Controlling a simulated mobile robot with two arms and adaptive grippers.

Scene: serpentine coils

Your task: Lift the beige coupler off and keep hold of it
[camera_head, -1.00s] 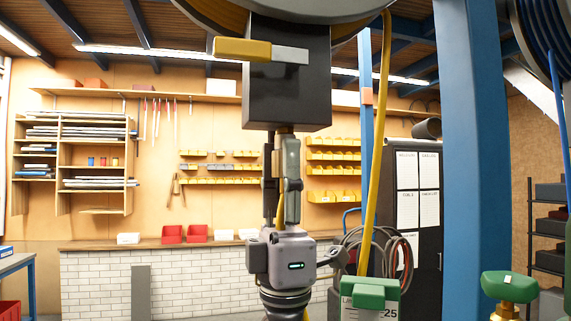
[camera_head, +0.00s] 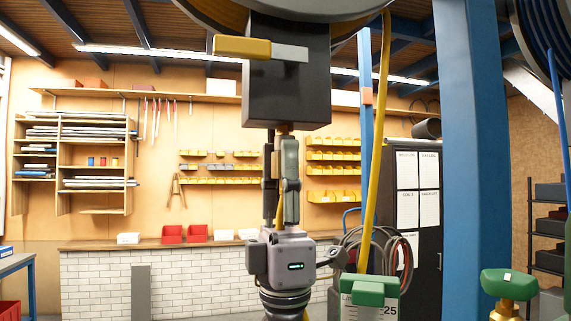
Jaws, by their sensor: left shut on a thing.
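My left gripper (camera_head: 280,145) points straight up in the middle of the view, just below a dark box-shaped housing (camera_head: 287,85). Its two fingers are shut on a small tan piece, the beige coupler (camera_head: 285,129). Only a sliver of the coupler shows above the fingertips, against the underside of the housing; the rest is hidden by the fingers. I cannot tell whether the coupler is apart from the housing. My right gripper is not in view.
A yellow lever (camera_head: 243,47) sticks out of the housing, beneath a large reel (camera_head: 290,8). A yellow hose (camera_head: 377,150) hangs close on the right, down to a green-topped gauge (camera_head: 370,292). A blue post (camera_head: 478,150) and green-handled valve (camera_head: 510,285) stand further right. The left side is free.

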